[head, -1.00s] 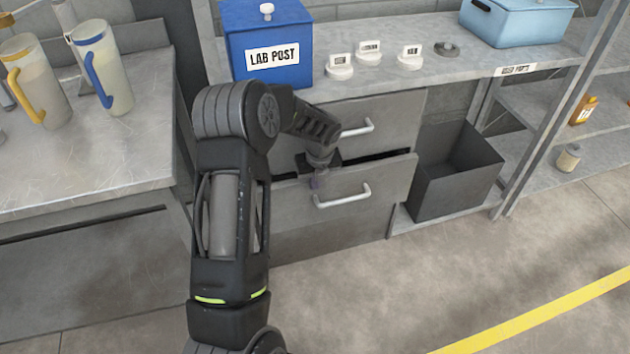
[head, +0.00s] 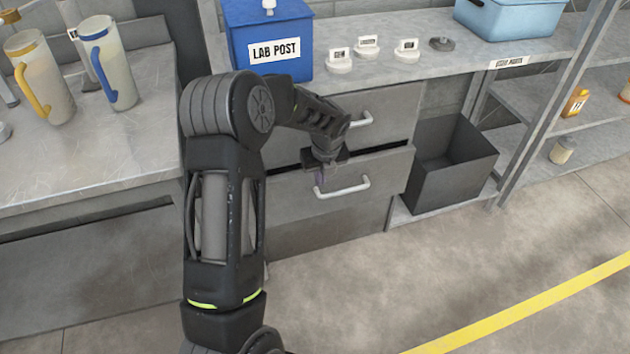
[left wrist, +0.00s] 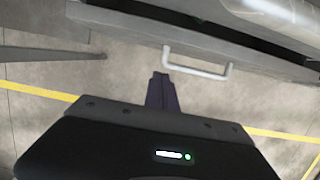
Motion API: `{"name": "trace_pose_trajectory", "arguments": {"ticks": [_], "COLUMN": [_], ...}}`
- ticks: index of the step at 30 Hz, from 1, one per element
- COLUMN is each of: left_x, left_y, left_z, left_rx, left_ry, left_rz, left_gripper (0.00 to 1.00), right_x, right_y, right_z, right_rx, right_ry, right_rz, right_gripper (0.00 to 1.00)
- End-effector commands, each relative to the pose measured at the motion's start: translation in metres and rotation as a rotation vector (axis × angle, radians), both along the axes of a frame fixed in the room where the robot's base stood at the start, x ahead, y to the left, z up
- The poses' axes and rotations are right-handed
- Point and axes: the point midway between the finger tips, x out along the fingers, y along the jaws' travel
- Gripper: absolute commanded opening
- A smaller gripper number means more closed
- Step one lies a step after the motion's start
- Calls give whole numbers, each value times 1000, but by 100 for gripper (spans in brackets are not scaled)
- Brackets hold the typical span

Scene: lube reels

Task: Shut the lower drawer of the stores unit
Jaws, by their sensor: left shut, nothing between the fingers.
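The lower drawer (head: 375,171) of the stores unit is a grey front with a pale bar handle (head: 343,189). A dark gap shows along its top edge, so it stands slightly open. The upper drawer (head: 392,112) above it looks shut. My left gripper (head: 321,184) is shut and empty, in front of the lower drawer's face by the left part of its handle. In the left wrist view the shut fingers (left wrist: 161,88) point at the handle (left wrist: 197,65); whether they touch the drawer front I cannot tell. My right gripper is out of view.
A blue LAB POST box (head: 265,45), small labelled pieces (head: 366,46) and a light blue case (head: 515,20) stand on the top. A dark open bin (head: 448,165) sits right of the drawers. A bench with jugs (head: 107,65) is at left. The floor in front is clear.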

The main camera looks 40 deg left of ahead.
Motion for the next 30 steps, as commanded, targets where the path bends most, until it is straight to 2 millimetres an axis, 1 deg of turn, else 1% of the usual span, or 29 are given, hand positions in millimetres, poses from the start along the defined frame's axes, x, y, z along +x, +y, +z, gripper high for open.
{"name": "trace_pose_trajectory", "arguments": {"ticks": [1,3,6,10,15,23,26,30], "left_x": [-1,-4,-6,-9,-10,-10,-8,-1], "left_y": [-3,-7,-11,-14,-15,-15,-18,-29], "left_z": [13,27,45,59,64,63,62,63], "left_rx": [-1,-1,-1,-2,-2,-2,-2,-1], "left_ry": [-1,-2,-1,1,3,2,-1,-22], "left_rz": [-2,-4,-2,-1,-2,-3,-9,-32], "left_gripper": [0,0,0,0,0,0,0,0], "right_x": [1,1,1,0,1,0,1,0], "right_y": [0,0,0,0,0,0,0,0], "right_z": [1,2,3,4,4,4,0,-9], "right_rx": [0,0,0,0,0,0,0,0], "right_ry": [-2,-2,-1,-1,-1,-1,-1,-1], "right_rz": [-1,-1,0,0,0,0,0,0], "right_gripper": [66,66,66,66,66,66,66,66]}}
